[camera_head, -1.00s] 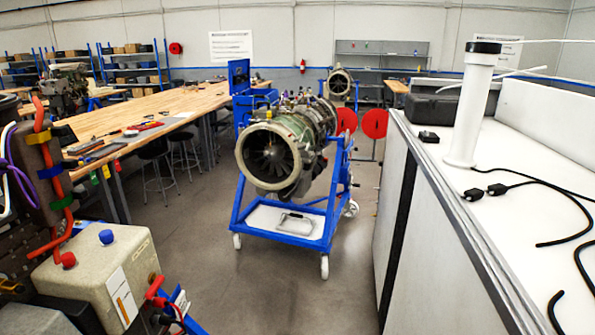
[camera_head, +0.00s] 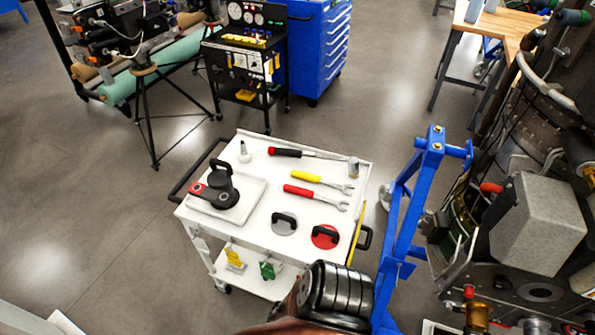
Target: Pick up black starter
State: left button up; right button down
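The black starter (camera_head: 219,182) rests on a pale tray (camera_head: 254,201) on the left part of a white cart's top (camera_head: 262,226). It has a rounded black body, and a flat piece with a red end lies against its lower left side. Neither of my grippers is in view.
Also on the cart are a red-handled tool (camera_head: 300,153), a yellow wrench (camera_head: 318,181), a red wrench (camera_head: 312,196), a grey disc (camera_head: 284,224) and a red disc (camera_head: 325,237). A blue stand (camera_head: 411,213) and engine are close right. Floor left is clear.

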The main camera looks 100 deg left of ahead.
aim_at(218, 180)
jog(key=u, duration=5.8)
